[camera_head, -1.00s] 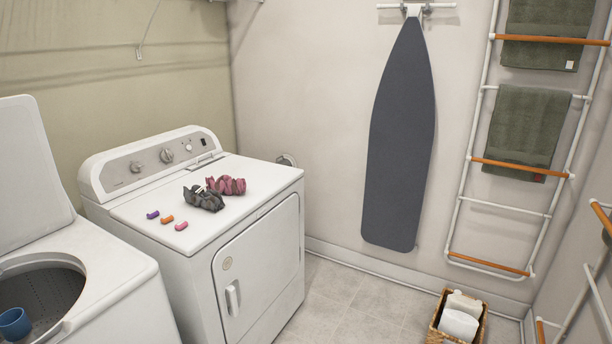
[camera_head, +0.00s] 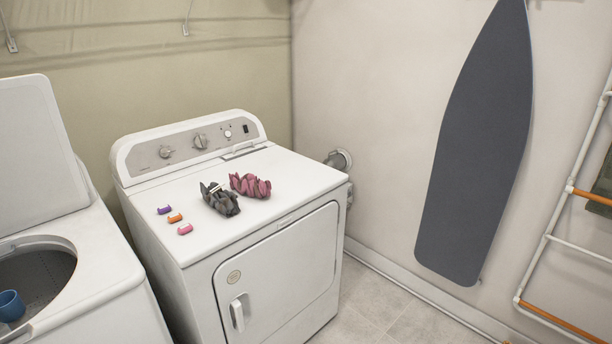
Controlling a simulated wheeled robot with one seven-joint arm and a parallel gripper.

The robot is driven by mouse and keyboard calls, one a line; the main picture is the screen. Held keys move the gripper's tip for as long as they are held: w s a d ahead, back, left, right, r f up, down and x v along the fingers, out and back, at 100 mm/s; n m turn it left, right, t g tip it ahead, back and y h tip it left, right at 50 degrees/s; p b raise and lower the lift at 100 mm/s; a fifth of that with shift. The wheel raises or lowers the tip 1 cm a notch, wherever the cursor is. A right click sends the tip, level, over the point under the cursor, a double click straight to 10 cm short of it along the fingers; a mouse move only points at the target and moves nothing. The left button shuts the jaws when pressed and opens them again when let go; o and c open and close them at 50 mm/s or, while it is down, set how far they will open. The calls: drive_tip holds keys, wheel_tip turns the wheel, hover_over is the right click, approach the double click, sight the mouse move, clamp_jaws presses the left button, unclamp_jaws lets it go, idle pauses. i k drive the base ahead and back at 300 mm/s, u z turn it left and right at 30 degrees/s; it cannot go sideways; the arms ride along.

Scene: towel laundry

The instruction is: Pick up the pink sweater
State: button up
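A crumpled pink cloth (camera_head: 250,185), which looks like the pink sweater, lies on top of the white dryer (camera_head: 300,172). A crumpled dark grey cloth (camera_head: 219,199) lies just to its left and a little nearer to me. The two are very close together; I cannot tell whether they touch. My gripper is not in view.
Purple, orange and pink small pieces (camera_head: 175,218) lie on the dryer's left front. An open washer (camera_head: 85,270) with a blue cup (camera_head: 11,305) stands at left. A grey ironing board (camera_head: 480,150) hangs on the wall, beside a rack (camera_head: 545,240). Floor (camera_head: 385,305) shows right of the dryer.

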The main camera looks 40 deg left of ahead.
sight(249, 184)
drive_tip(key=u, duration=0.25)
drive_tip(key=i, duration=1.35)
drive_tip(key=u, duration=1.4)
drive_tip(key=i, duration=0.8)
drive_tip(key=u, duration=1.5)
drive_tip(key=i, duration=1.05)
drive_tip(key=u, duration=0.15)
